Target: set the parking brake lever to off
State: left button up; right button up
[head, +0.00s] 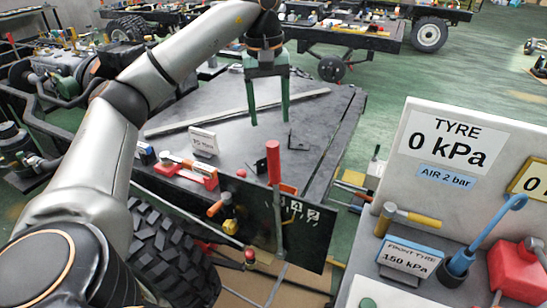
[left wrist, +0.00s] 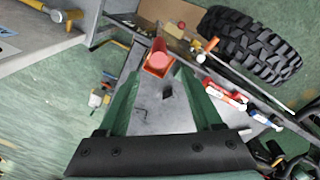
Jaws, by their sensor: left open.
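A lever with a red grip (head: 273,162) and a thin dark shaft stands nearly upright in front of a black panel (head: 305,238) on the chassis side. I take it to be the parking brake lever; I read no off mark. In the left wrist view its red grip (left wrist: 157,52) shows end-on, beyond and between the fingertips. My left gripper (head: 268,122) points down with its green fingers apart, above the chassis deck (head: 225,130) and above and behind the grip in the head view. It is empty and apart from the lever. My right gripper is not in view.
A sign (head: 203,142) and a red tool block (head: 190,175) stand on the deck left of the lever. An orange-handled lever (head: 217,205) is nearby. A tyre (head: 160,250) is below. A bench with a TYRE sign (head: 445,140) stands at the right.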

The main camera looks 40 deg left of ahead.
pick_arm(q)
jog(key=b, duration=0.2)
send_over(273, 157)
jog(key=a, duration=0.1)
jog(key=f, duration=0.5)
jog(key=shift+w+a+f, duration=0.1)
jog(key=shift+w, duration=0.25)
jog(key=f, duration=0.6)
jog(key=shift+w+f, duration=0.2)
jog(key=shift+f, duration=0.2)
jog(key=shift+c, duration=0.2)
grip_shut()
